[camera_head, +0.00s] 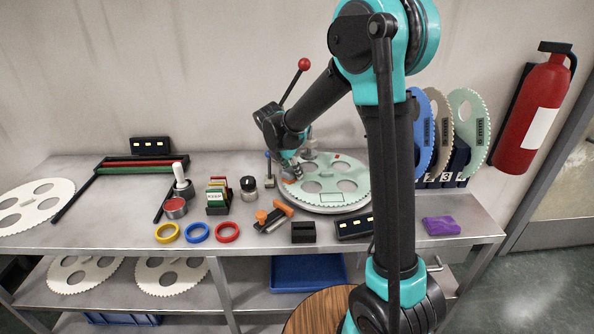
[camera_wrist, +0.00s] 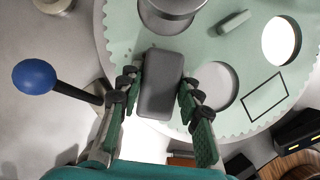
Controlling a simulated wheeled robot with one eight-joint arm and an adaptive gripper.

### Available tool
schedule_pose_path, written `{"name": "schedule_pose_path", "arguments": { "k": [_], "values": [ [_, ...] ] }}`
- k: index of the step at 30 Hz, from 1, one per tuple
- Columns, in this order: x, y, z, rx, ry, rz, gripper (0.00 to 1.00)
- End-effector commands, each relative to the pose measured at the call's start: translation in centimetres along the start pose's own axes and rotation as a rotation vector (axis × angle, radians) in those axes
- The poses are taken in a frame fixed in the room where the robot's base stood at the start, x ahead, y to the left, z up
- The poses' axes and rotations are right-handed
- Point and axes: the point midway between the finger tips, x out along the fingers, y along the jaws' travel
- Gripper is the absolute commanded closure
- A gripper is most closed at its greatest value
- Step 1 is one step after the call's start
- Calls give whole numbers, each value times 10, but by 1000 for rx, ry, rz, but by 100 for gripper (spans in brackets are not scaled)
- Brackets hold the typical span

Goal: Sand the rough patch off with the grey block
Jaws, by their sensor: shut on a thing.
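My gripper (camera_wrist: 158,88) is shut on the grey block (camera_wrist: 160,84), a rounded dark bar held between both fingers. The block is over the rim of the pale green toothed disc (camera_wrist: 225,50); whether it touches the disc I cannot tell. In the head view my gripper (camera_head: 291,170) is at the left side of the disc (camera_head: 322,172), which lies flat on the bench. A thin black rectangle outline (camera_wrist: 263,98) marks the disc between holes. Small reddish-brown marks show on the disc in the head view; I cannot tell which is the rough patch.
A round metal hub (camera_wrist: 172,8) stands on the disc beyond the block. A blue-knobbed lever (camera_wrist: 34,76) is left of my gripper. Orange-handled tools (camera_head: 274,214), a black block (camera_head: 303,232) and coloured rings (camera_head: 198,232) lie in front. A purple cloth (camera_head: 441,226) lies right.

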Motion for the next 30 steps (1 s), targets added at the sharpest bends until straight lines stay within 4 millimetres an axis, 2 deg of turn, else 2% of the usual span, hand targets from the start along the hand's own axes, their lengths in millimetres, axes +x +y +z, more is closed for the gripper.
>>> {"name": "schedule_pose_path", "arguments": {
  "k": [4, 5, 10, 22, 30],
  "values": [
    [-2, 10, -10, -3, 3, 1, 89],
    [-3, 11, -12, -2, 3, 2, 93],
    [-4, 16, -16, 0, 3, 1, 93],
    [0, 28, -2, 0, 2, 1, 93],
    [4, 18, 8, 2, 1, 1, 93]
  ]
}}
